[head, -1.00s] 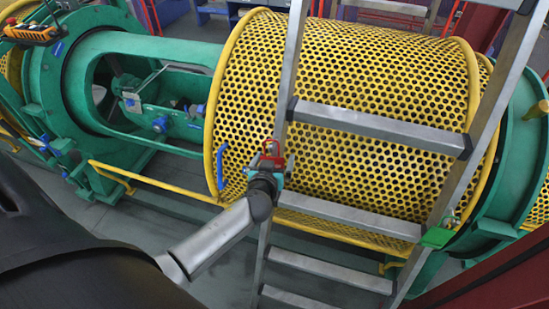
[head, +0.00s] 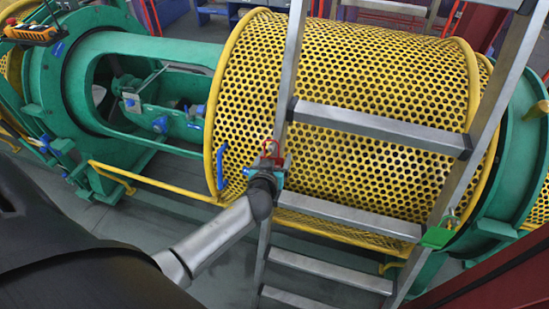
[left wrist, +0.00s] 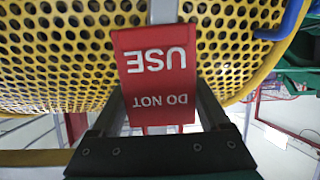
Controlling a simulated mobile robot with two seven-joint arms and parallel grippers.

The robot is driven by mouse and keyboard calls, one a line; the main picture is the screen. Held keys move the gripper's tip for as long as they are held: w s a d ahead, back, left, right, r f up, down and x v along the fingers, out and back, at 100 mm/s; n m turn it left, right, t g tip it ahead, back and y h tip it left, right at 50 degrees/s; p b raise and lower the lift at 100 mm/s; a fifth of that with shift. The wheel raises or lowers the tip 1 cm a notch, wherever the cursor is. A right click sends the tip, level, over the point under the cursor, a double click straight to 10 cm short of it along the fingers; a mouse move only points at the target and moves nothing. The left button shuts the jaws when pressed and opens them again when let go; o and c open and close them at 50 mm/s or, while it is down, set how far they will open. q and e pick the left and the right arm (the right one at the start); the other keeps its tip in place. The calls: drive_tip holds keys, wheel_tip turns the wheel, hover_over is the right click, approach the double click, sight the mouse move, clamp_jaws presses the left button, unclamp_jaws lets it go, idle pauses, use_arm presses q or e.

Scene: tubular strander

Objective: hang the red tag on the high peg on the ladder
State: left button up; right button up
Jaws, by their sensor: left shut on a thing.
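The red tag (left wrist: 155,75) reads "DO NOT USE", upside down in the left wrist view. My left gripper (left wrist: 158,118) is shut on it, with a dark finger on each side of its lower part. In the head view the gripper (head: 268,164) is at the left rail of the ladder (head: 290,75), just above a rung. Only a thin red part of the tag (head: 272,148) shows there. I cannot tell whether it touches the rail. The high peg is not clearly visible, perhaps hidden by the tag and gripper. My right gripper is not in view.
A yellow perforated drum guard (head: 380,80) stands close behind the ladder. A green tag (head: 437,237) hangs on the ladder's right rail, lower down. A blue handle (head: 221,165) on the guard is just left of my gripper. Green machine frames flank the guard.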

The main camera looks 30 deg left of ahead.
use_arm(q)
drive_tip(key=shift+c, duration=0.5)
drive_tip(key=shift+r+p, duration=1.15)
drive_tip(key=shift+r, duration=0.2)
drive_tip(key=shift+s+d, duration=0.3)
drive_tip(key=shift+s, duration=0.8)
drive_tip(key=shift+s+d, duration=0.25)
drive_tip(key=shift+s, duration=0.8)
drive_tip(key=shift+s+d, duration=0.25)
drive_tip(key=shift+s, duration=0.9)
drive_tip(key=shift+s+d, duration=0.25)
drive_tip(key=shift+s, duration=0.85)
